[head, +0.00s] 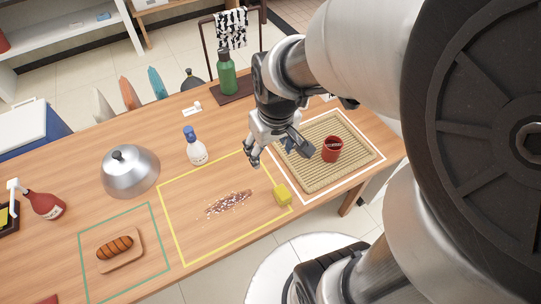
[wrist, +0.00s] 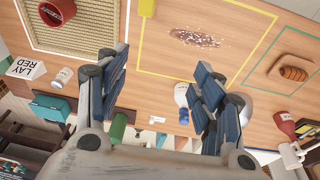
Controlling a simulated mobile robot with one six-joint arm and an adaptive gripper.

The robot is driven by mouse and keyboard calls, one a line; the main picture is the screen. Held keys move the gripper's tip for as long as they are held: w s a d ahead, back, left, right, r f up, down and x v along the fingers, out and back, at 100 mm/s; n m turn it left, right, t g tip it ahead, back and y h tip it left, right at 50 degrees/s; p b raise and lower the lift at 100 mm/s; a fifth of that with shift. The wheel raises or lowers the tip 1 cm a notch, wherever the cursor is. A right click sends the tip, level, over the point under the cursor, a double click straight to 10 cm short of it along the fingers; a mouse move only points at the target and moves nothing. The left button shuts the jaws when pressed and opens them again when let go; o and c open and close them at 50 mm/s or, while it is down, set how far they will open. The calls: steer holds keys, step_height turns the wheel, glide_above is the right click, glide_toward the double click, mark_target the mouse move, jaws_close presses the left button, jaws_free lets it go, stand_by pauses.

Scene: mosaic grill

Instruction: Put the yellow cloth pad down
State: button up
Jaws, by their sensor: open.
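The yellow cloth pad (head: 282,195) looks like a small yellow block. It rests on the wooden table at the right side of the yellow outline (head: 171,226), close to the white-outlined area. It also shows at the top edge of the wrist view (wrist: 147,8), partly cut off. My gripper (head: 279,152) is open and empty above the table, behind the pad in the head view and apart from it. In the wrist view its two fingers (wrist: 155,72) are spread wide with nothing between them. A dark patch with white bits (head: 229,204) lies inside the yellow outline.
A ribbed tray (head: 305,182) with a red cup (head: 331,149) lies to the right. A white bottle with a blue cap (head: 196,148), a metal dome (head: 129,171) and a green bottle (head: 226,74) stand around. A board (head: 133,262) holds a browned roll (head: 115,247).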

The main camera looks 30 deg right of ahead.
steer(key=s+a+r+t, duration=0.2)
steer(key=s+a+r, duration=0.2)
steer(key=s+r, duration=0.6)
steer(key=shift+s+a, duration=0.35)
steer(key=shift+s, duration=0.15)
steer(key=shift+o, duration=0.5)
steer(key=shift+w, duration=0.1)
